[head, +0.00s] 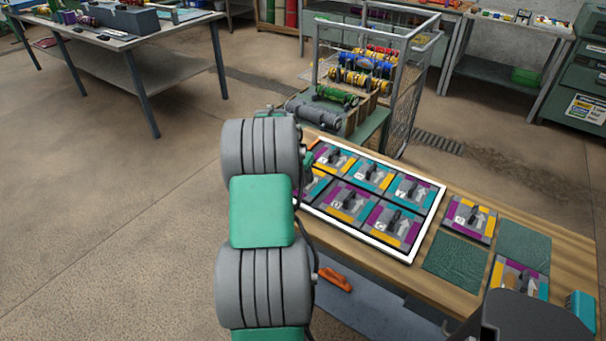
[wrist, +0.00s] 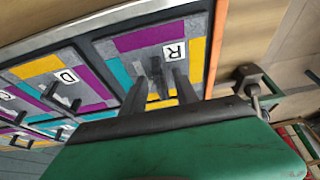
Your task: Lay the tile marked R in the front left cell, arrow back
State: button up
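The tile marked R (wrist: 148,42), with purple, teal, yellow and grey patches, shows in the wrist view. It appears to lie in a corner cell of the white-rimmed tray (head: 433,211), beside the tile marked D (wrist: 45,78). In the head view my arm covers most of the tray's front left cell. My gripper (wrist: 160,86) is over the R tile, its two fingers apart on either side of the dark handle (wrist: 155,68); contact is hard to tell. The R tile's arrow is hidden in the wrist view.
Other handled tiles fill the tray's visible cells. Right of the tray are a loose tile (head: 470,217), another (head: 520,277) and green mats (head: 455,261) (head: 523,245). A cart with a railed cage (head: 398,110) stands behind the wooden bench (head: 560,235).

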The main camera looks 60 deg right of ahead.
jog(key=s+b+v, duration=0.1)
jog(key=v, duration=1.1)
jog(key=w+a+r+n+t, duration=0.1)
jog(key=w+a+n, duration=0.25)
jog(key=a, duration=0.45)
jog(key=w+a+r+n+t+y, duration=0.1)
jog(key=w+a+n, duration=0.1)
jog(key=w+a, duration=0.45)
jog(key=w+a+r+n+t, duration=0.1)
jog(key=w+a+n, duration=0.2)
jog(key=a, duration=0.6)
jog(key=s+a+f+n+y, duration=0.1)
jog(key=s+a+n, duration=0.1)
jog(key=a, duration=0.7)
jog(key=s+a+f+n+y, duration=0.1)
jog(key=a+n, duration=0.4)
jog(key=a, duration=0.5)
jog(key=s+a+f+n+y, duration=0.1)
jog(key=s+a+n, duration=0.3)
jog(key=a, duration=0.5)
jog(key=shift+a+f+t, duration=0.3)
jog(key=shift+a+f, duration=0.1)
jog(key=shift+f, duration=0.3)
jog(key=shift+s+d+n, duration=0.1)
jog(key=shift+n, duration=0.15)
